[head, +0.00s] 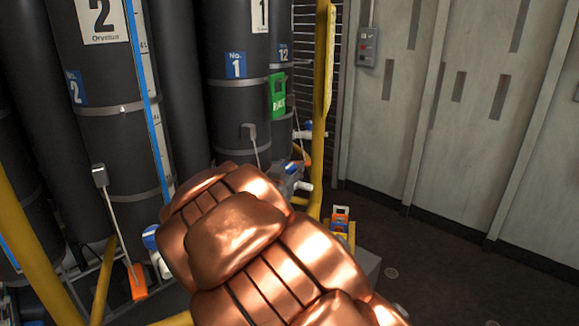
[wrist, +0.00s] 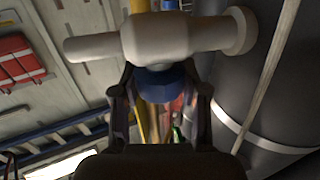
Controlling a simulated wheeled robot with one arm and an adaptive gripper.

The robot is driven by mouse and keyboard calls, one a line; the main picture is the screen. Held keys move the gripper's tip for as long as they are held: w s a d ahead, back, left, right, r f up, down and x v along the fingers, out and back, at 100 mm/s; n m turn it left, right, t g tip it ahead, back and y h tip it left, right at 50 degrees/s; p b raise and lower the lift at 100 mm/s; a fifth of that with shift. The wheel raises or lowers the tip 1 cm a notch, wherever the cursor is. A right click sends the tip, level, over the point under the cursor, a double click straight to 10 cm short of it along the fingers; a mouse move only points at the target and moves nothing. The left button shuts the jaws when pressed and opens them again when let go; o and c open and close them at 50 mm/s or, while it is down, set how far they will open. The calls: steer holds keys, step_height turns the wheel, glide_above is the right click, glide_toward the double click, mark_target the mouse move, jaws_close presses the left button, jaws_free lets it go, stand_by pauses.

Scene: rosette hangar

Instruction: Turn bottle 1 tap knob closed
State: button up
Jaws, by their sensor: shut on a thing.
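Bottle 1 is the tall dark cylinder (head: 238,105) with a blue "No. 1" label in the head view. Its tap area with white and blue parts (head: 290,180) shows low, partly behind my copper arm. In the wrist view, a white T-shaped tap body (wrist: 158,38) spans the top, with a blue knob (wrist: 163,82) just below it. My gripper (wrist: 160,92) has one dark finger on each side of the blue knob and is shut on it. The arm hides my gripper in the head view. The knob's turn angle cannot be told.
Bottle 2 (head: 105,140) stands at left, with its own blue knob (head: 150,238) and an orange handle (head: 137,282) close to my arm. A yellow post (head: 320,100) rises just right of bottle 1. The floor (head: 450,285) at right is mostly clear.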

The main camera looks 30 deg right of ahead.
mark_target(290, 165)
steer(key=o, duration=1.2)
steer(key=shift+c, duration=0.2)
steer(key=shift+r, duration=0.1)
step_height(290, 165, up, 10)
steer(key=shift+f, duration=0.1)
